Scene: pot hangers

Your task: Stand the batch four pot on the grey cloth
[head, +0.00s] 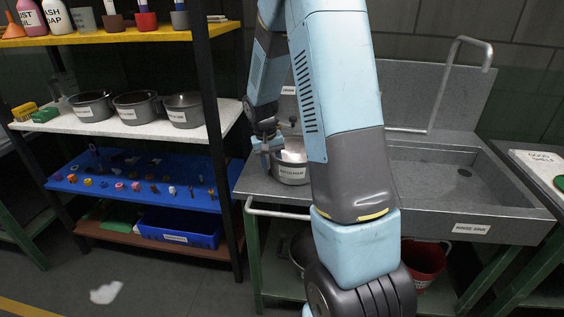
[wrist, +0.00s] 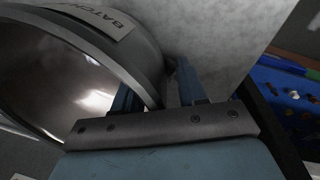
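The batch four pot (head: 291,173) is a grey metal pot with a white label, at the left end of the sink unit in the head view. My arm partly hides it. I cannot tell whether its base touches the surface under it. My gripper (head: 268,144) is at the pot's upper left side. In the wrist view the pot (wrist: 60,85) fills the left side, with its shiny inside showing. The fingers (wrist: 158,98) stand apart at its rim, with part of the pot between them; whether they grip it is unclear. I cannot make out the grey cloth.
A rinse sink (head: 465,172) with a tall tap frame (head: 440,90) lies right of my arm. At left, a rack's white shelf (head: 60,127) holds three pots, above a blue shelf (head: 130,180) of small parts. A red bucket (head: 425,262) stands under the sink.

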